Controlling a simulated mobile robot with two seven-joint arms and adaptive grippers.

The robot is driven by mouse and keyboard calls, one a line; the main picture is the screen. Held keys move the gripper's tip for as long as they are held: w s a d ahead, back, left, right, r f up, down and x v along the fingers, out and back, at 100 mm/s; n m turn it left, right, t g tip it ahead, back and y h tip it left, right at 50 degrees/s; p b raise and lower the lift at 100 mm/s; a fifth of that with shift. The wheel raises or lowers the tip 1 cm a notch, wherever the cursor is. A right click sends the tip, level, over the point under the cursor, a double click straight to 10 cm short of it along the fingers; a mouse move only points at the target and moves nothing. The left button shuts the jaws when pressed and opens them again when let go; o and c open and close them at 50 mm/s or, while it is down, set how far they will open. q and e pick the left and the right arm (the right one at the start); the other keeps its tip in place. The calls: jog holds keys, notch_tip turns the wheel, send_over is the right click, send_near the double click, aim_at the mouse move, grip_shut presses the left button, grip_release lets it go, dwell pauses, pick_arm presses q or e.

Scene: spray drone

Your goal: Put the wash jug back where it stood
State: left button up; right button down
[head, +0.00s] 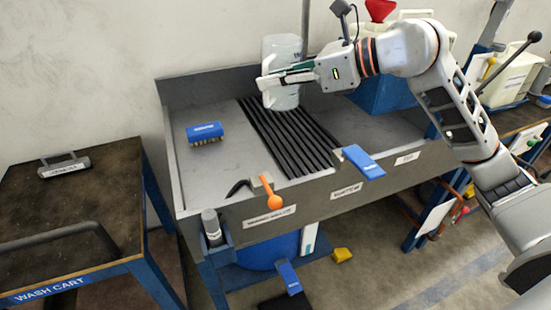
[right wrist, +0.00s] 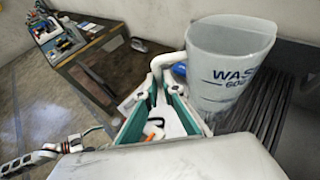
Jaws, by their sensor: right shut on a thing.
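The wash jug (head: 281,48) is a pale translucent jug with dark lettering, upright over the far end of the black slats (head: 290,140) of the grey wash bench. My right gripper (head: 287,80) reaches in from the right and is shut on the jug's handle side. In the right wrist view the jug (right wrist: 228,72) shows its "WASH" print, and its white handle (right wrist: 166,66) runs down between the teal-padded fingers (right wrist: 165,112). I cannot tell whether the jug's base touches the slats. My left gripper is not in view.
A blue brush (head: 205,131) lies on the bench's left side. A blue container (head: 385,92) stands right, behind my arm. The wash cart (head: 100,215) stands left.

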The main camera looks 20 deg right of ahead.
notch_tip(320, 180, down, 18)
jog(key=b, duration=0.3)
jog(key=shift+f, duration=0.1)
jog(key=c, duration=2.6)
grip_release()
jog(key=shift+f, duration=0.2)
jog(key=o, duration=0.4)
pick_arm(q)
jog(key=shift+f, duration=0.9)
pick_arm(e)
jog(key=shift+r, duration=0.1)
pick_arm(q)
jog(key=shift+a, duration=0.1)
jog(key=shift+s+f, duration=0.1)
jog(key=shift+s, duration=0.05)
